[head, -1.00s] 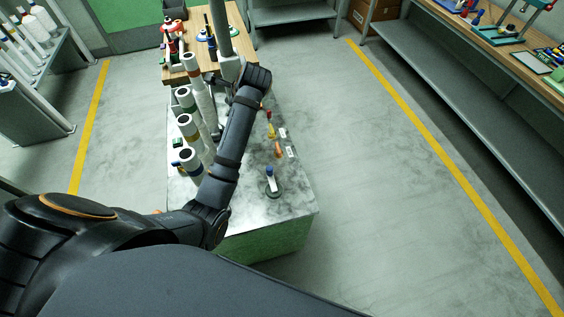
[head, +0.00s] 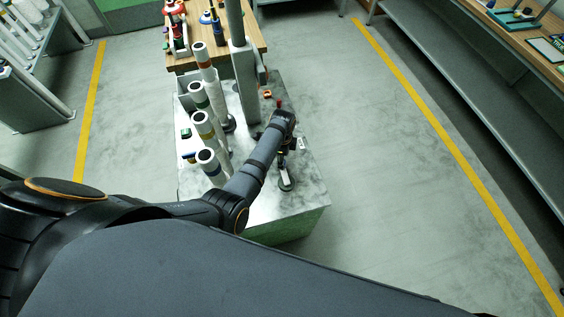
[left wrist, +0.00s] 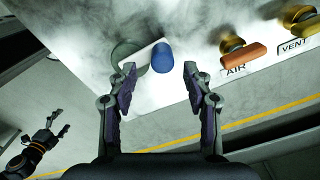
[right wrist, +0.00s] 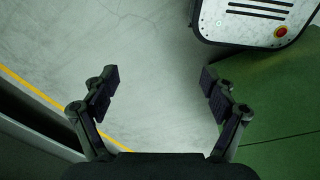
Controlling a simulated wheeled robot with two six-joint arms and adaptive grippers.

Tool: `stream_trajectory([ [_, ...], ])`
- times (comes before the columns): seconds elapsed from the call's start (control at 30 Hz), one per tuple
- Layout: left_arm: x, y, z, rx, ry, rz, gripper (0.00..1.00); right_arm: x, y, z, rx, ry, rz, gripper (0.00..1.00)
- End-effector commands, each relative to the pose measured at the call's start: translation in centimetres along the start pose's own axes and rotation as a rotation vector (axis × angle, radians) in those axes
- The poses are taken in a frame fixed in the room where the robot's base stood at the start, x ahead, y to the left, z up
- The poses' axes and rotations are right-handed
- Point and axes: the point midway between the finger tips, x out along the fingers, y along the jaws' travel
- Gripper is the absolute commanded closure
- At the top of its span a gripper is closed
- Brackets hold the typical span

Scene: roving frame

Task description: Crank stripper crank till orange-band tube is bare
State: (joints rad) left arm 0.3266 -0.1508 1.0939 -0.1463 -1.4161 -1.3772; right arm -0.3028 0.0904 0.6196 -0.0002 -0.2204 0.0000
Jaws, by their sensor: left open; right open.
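A crank with a pale arm and blue grip (left wrist: 162,58) sits on a round grey base on the bench top. In the head view the crank (head: 287,180) is partly hidden by my gripper. My left gripper (left wrist: 158,82) is open, its fingers on either side of and just short of the blue grip; it also shows in the head view (head: 288,145). The orange-band tube (head: 207,72) stands farthest back in a row of white tubes; its white surface shows around the band. My right gripper (right wrist: 157,85) is open and empty above bare floor.
Orange AIR (left wrist: 243,54) and yellow VENT (left wrist: 302,20) valve handles are right of the crank in the left wrist view. Several tubes with green, yellow and blue bands stand nearer. Floor right of the bench is clear.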

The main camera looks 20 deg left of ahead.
Motion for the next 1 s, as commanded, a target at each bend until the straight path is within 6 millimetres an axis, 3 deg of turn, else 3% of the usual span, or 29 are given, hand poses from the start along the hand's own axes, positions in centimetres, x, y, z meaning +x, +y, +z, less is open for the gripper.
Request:
stream_trajectory([
  [0.03,2.3,-0.1,0.0,0.0,0.001,-0.004,0.49,2.5,-0.2,0.3,0.0,0.0,0.0,0.15],
  [0.2,4.2,-0.1,0.0,0.0,0.001,-0.005,0.49,4.6,-0.9,0.4,0.003,0.0,-0.006,0.15],
  [0.4,4.7,-0.2,0.0,0.001,0.001,-0.006,0.49,5.3,-1.9,0.3,0.008,0.002,-0.018,0.15],
  [0.63,4.6,-0.1,0.0,0.001,0.0,-0.005,0.49,5.2,-1.8,0.3,0.007,0.003,-0.016,0.15],
  [1.0,4.6,-0.1,0.0,0.001,0.0,-0.005,0.98,5.2,-1.1,0.2,0.004,0.004,-0.008,0.15],
])
